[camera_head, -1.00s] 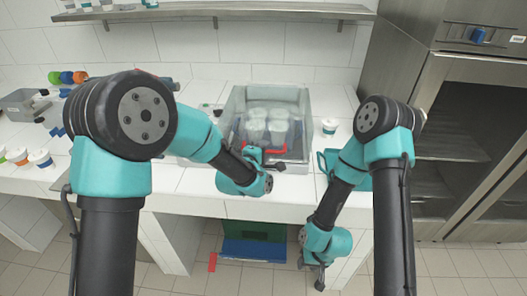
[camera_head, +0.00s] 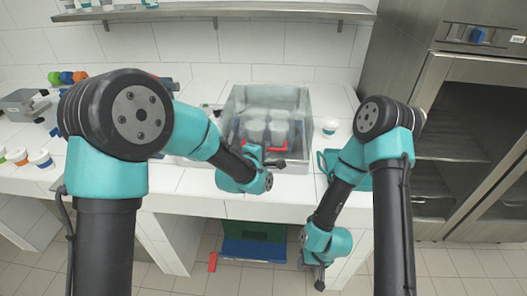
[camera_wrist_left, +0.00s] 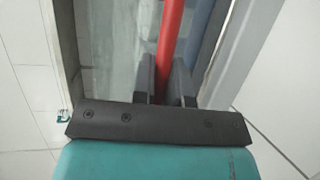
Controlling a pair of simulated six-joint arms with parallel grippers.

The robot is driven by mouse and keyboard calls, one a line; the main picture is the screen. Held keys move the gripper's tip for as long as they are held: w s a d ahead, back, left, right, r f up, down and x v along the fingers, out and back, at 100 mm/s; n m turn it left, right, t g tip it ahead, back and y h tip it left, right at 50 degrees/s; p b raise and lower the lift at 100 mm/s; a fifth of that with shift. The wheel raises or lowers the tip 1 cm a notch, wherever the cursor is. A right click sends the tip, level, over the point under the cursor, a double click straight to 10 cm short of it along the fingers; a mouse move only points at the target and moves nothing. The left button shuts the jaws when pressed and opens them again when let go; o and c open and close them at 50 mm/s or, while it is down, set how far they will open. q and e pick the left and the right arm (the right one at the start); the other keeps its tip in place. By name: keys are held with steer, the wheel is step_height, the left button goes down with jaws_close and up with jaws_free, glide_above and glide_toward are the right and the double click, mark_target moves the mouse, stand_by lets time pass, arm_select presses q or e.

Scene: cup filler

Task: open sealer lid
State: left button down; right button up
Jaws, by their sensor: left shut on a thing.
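The sealer (camera_head: 228,112) is a grey box on the counter with a see-through lid (camera_head: 270,100). White cups (camera_head: 266,130) show blurred through the lid. A red handle (camera_head: 258,156) runs along the lid's front edge. My left gripper (camera_head: 272,158) is at this handle. In the left wrist view, the red handle (camera_wrist_left: 172,35) passes between the dark fingers of my left gripper (camera_wrist_left: 167,80), which are shut on it. My right gripper (camera_head: 320,278) hangs low in front of the counter, away from the sealer; its fingers are too small to read.
A lone cup (camera_head: 330,126) stands right of the sealer. More cups (camera_head: 41,159) and coloured rolls (camera_head: 67,77) are at the left. A steel cabinet (camera_head: 460,130) is at the right. A shelf (camera_head: 220,12) runs above. A green and blue crate (camera_head: 254,243) is below the counter.

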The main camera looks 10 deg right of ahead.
arm_select(q)
steer(key=w+r, duration=0.1)
steer(key=r, duration=0.2)
steer(key=w+r, duration=0.1)
steer(key=r, duration=0.3)
steer(key=w+d+r, duration=0.1)
steer(key=w+r, duration=0.1)
steer(key=r, duration=0.1)
steer(key=shift+r, duration=0.15)
steer(key=w+d+r, duration=0.2)
steer(key=w+r, duration=0.5)
steer(key=r, duration=0.1)
steer(key=shift+r, duration=0.25)
arm_select(e)
steer(key=shift+c, duration=0.3)
